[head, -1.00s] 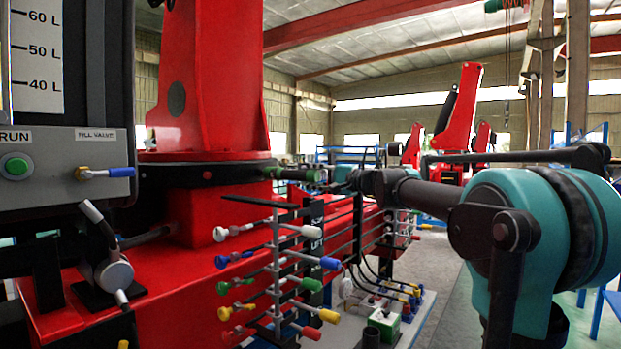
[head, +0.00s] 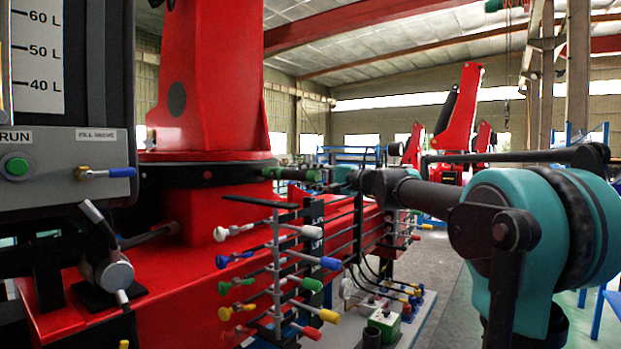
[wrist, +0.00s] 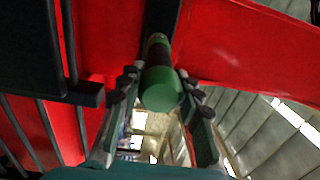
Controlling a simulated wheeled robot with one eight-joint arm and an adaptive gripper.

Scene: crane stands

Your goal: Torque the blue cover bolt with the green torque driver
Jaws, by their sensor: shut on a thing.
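The green torque driver (head: 293,174) is held roughly level in my gripper (head: 325,178), beside the dark ring under the red crane column in the head view. Its far end points left toward that ring; I cannot tell whether it touches. In the wrist view, the driver's round green end (wrist: 162,90) sits between the two dark fingers of my gripper (wrist: 158,84), which are shut on it. The driver's tip is hidden there behind its own body. I cannot make out the blue cover bolt in either view.
A rack of coloured levers (head: 275,265) stands below and left of my gripper. A grey panel (head: 75,160) with a blue-handled fill valve is at left. The red crane base (head: 190,265) lies behind. Open floor (head: 440,265) shows at right.

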